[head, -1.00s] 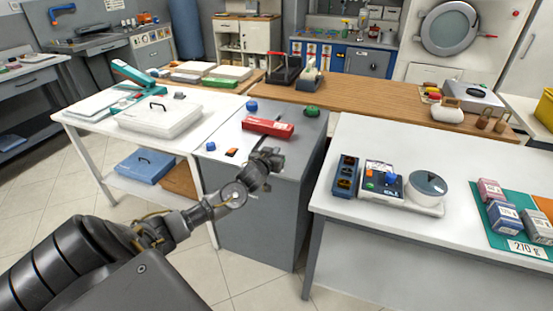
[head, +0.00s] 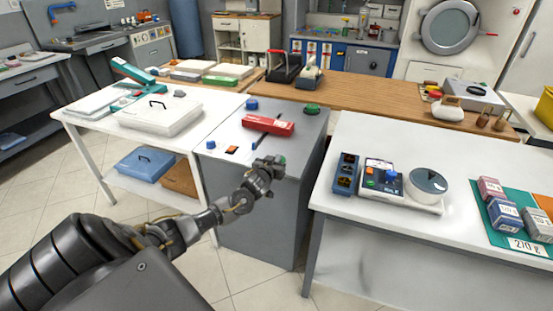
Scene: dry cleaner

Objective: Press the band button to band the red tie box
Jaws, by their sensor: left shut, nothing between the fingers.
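The red tie box (head: 268,126) lies on top of the grey banding cabinet (head: 222,129), across a thin dark line in its top. My left gripper (head: 273,163) is shut and empty at the cabinet's front edge, nearer to me than the box and apart from it. A small green button (head: 282,160) shows right beside the fingertips; I cannot tell whether they touch it. An orange switch (head: 231,150) in a dark frame sits on the top to the left of the gripper. My right gripper is not in view.
Blue knobs (head: 251,104) (head: 210,146) and a green knob (head: 312,109) sit near the cabinet's corners. A white table with a lidded case (head: 160,118) stands left. Another white table with a scale-like device (head: 383,180) and small boxes (head: 504,216) stands right.

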